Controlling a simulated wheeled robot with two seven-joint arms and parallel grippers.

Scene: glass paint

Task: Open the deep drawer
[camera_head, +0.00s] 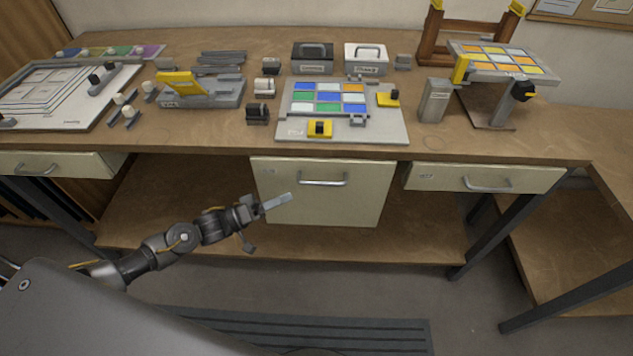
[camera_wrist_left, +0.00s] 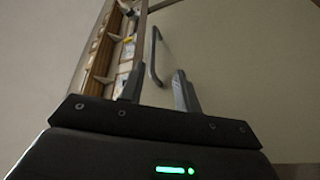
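The deep drawer (camera_head: 330,207) has a tall cream front under the middle of the workbench and appears closed. Its silver bar handle (camera_head: 323,182) runs across the upper part of the front. My left gripper (camera_head: 263,221) is open and empty, at the lower left of the drawer front and below and left of the handle. In the left wrist view, the handle (camera_wrist_left: 154,56) shows ahead, in the gap between the two parted fingers (camera_wrist_left: 158,86), and not touched. The cream drawer front (camera_wrist_left: 240,80) fills the right side there. My right gripper is not in view.
Shallow drawers sit at left (camera_head: 65,164) and right (camera_head: 485,178), both closed. A lower wooden shelf (camera_head: 160,205) runs beneath. The workbench top (camera_head: 200,130) holds a coloured glass panel (camera_head: 330,97), boxes and fixtures. The dark bench leg (camera_head: 500,237) stands to the right.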

